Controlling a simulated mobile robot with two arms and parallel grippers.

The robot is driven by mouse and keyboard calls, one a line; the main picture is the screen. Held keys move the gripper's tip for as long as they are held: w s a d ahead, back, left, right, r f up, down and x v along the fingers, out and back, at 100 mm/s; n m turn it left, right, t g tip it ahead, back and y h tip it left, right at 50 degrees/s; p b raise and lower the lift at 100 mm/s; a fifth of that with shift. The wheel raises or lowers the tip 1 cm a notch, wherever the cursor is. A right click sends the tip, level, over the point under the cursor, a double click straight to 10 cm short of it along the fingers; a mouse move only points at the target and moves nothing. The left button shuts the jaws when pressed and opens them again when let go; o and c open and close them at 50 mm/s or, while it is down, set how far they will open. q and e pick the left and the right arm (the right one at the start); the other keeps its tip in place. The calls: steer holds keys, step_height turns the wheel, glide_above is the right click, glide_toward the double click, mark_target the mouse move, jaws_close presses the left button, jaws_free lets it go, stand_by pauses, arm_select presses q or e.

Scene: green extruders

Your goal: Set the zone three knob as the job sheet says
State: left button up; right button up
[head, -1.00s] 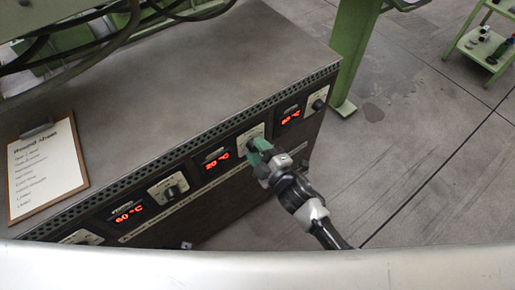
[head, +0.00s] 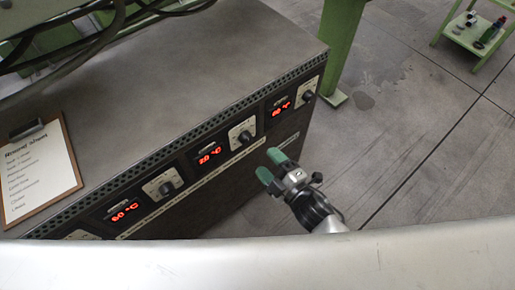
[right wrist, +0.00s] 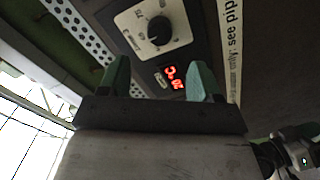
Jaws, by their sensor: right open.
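The control panel's front carries several black knobs on pale plates, with red displays between them. A knob (head: 245,137) stands right of the display reading 20 °C (head: 209,153). The right wrist view also shows a knob (right wrist: 159,30) and a 20 °C display (right wrist: 173,80). Another knob (head: 167,188) is right of a 60 °C display (head: 124,213); a third (head: 307,96) is at the far right. My right gripper (head: 270,165), green-tipped, is open, empty and apart from the panel. The job sheet (head: 38,170) lies on the cabinet; its lines are too small to read.
The grey cabinet top (head: 210,70) is mostly bare, with dark cables (head: 110,35) at its back left. A green post (head: 340,50) stands beyond its right end. A green cart (head: 475,35) is at the far right. Open floor (head: 420,140) lies right of the cabinet.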

steer(key=shift+v, duration=1.25)
